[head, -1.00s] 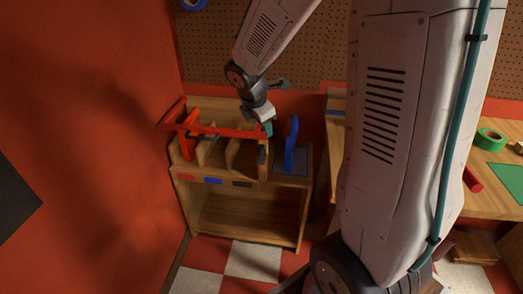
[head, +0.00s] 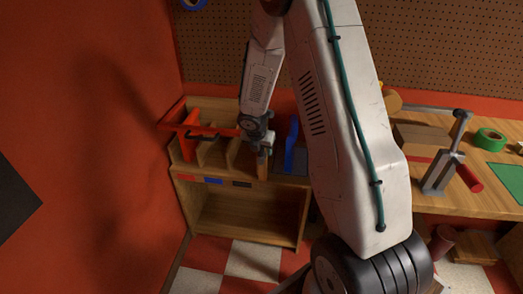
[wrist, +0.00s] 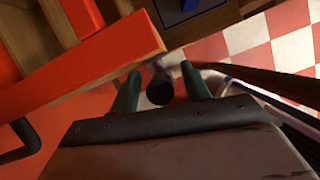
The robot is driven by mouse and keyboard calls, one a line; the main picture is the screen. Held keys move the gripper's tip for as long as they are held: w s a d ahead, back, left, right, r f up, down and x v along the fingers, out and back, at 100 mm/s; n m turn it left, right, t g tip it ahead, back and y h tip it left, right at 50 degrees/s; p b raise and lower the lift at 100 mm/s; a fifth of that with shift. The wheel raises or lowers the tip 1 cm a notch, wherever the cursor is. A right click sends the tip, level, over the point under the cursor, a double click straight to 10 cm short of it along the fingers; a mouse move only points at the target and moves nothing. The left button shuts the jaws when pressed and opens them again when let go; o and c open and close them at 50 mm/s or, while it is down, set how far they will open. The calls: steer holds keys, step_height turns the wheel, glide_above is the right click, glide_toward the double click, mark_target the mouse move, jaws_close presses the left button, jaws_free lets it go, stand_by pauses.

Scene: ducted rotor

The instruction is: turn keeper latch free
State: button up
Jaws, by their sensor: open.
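A dark rounded knob (wrist: 160,90), which may be the keeper latch, shows in the wrist view near the end of a red bar (wrist: 90,65). In the head view the red bar (head: 212,132) lies across the front of a wooden rack (head: 215,150). My gripper (head: 264,149) is at the right end of that bar. In the wrist view my gripper (wrist: 160,88) is open, with its green fingertips on either side of the knob. I cannot tell whether they touch it. The latch is hidden behind my gripper in the head view.
A blue upright piece (head: 291,140) stands just right of my gripper. The rack sits on a low wooden cabinet (head: 240,180) beside a red wall (head: 90,120). A workbench (head: 480,200) at right holds a grey clamp-like stand (head: 445,170) and green tape (head: 490,138).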

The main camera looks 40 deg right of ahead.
steer(key=shift+d+f, duration=0.15)
steer(key=shift+f, duration=0.2)
jaws_close()
